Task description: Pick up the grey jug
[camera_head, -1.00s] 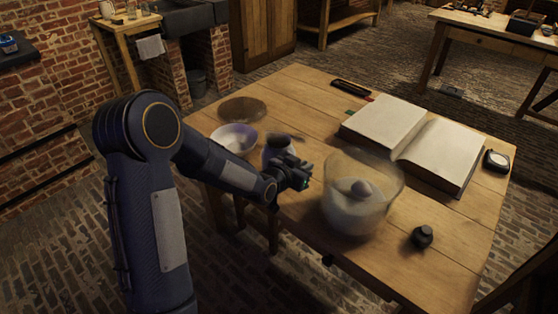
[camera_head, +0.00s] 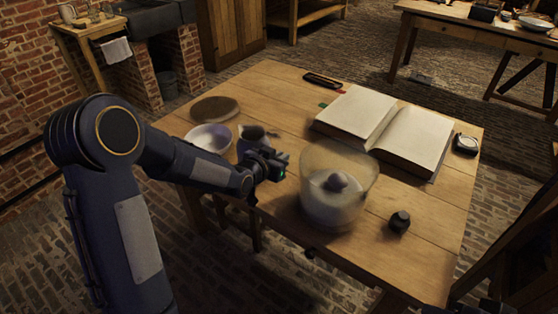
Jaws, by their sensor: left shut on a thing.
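The grey jug (camera_head: 246,148) stands near the left side of the wooden table, with a dark rounded shape at its top. My left gripper (camera_head: 272,166) reaches in from the left and is at the jug's near right side, shut on it. The gripper and wrist hide the lower part of the jug, so I cannot tell whether its base touches the table. My right gripper is not clearly visible.
A white bowl (camera_head: 211,138) and a round brown disc (camera_head: 214,109) are left of the jug. A large glass jar (camera_head: 340,190) with pale contents stands to the right.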

